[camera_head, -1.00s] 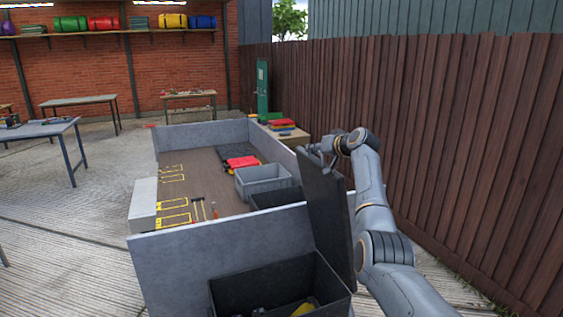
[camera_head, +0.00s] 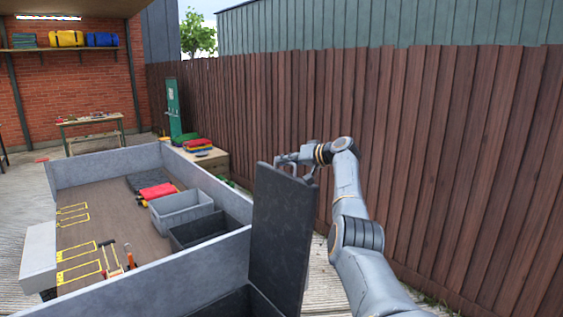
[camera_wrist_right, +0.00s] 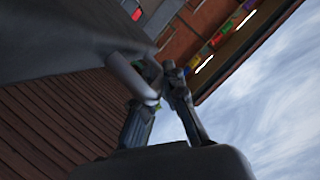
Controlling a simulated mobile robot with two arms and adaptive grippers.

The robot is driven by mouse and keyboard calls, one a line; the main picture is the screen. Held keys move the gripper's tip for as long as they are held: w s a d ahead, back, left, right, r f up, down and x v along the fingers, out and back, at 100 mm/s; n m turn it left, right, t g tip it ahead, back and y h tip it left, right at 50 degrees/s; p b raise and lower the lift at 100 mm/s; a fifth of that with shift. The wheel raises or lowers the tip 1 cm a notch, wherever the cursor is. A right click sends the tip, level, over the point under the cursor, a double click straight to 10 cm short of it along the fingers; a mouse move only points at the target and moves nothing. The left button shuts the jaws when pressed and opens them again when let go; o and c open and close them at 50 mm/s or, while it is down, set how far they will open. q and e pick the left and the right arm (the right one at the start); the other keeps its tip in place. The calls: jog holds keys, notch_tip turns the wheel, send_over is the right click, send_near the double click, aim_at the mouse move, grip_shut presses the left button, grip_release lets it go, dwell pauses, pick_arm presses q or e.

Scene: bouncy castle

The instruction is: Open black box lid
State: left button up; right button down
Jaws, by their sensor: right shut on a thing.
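In the right wrist view, the gripper's fingers (camera_wrist_right: 158,88) meet at the edge of a dark panel (camera_wrist_right: 70,42), which looks like the lid. My left gripper is not in view.
The grey-walled tray (camera_head: 120,165) holds a grey bin (camera_head: 180,208), a second dark bin (camera_head: 210,230), red and dark folded items and tools. A brown wooden fence (camera_head: 450,150) runs along the right, behind my arm. A low table with coloured stacks (camera_head: 205,155) stands beyond.

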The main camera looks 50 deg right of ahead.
jog(key=shift+a+f, duration=0.1)
jog(key=shift+f, duration=0.05)
jog(key=c, duration=1.4)
grip_release()
jog(key=shift+w, duration=0.1)
jog(key=v, duration=1.2)
